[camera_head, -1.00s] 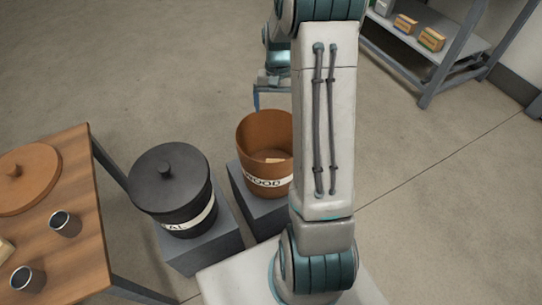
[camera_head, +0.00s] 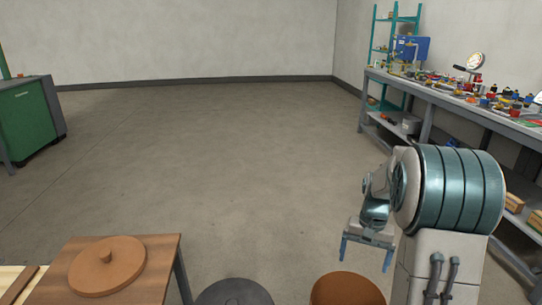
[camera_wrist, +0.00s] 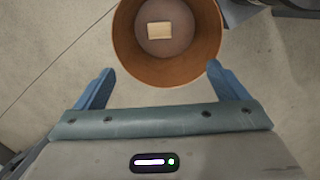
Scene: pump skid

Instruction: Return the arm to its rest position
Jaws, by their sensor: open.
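My arm stands at the right of the head view, bent at a large grey and teal joint. My gripper (camera_head: 367,251) hangs from it with two blue fingers spread apart and nothing between them. In the wrist view my gripper (camera_wrist: 160,88) also shows open and empty. A brown bin (camera_head: 347,290) shows at the bottom edge of the head view, below the gripper. The wrist view looks down into this bin (camera_wrist: 125,50), apart from the fingers, with a small pale wooden block (camera_wrist: 159,30) on its floor.
A dark lidded bin (camera_head: 234,292) stands left of the brown bin. A wooden table (camera_head: 165,262) with a round brown lid (camera_head: 107,265) is at lower left. A cluttered workbench (camera_head: 450,90) lines the right wall. A green cabinet (camera_head: 28,120) stands far left. The middle floor is clear.

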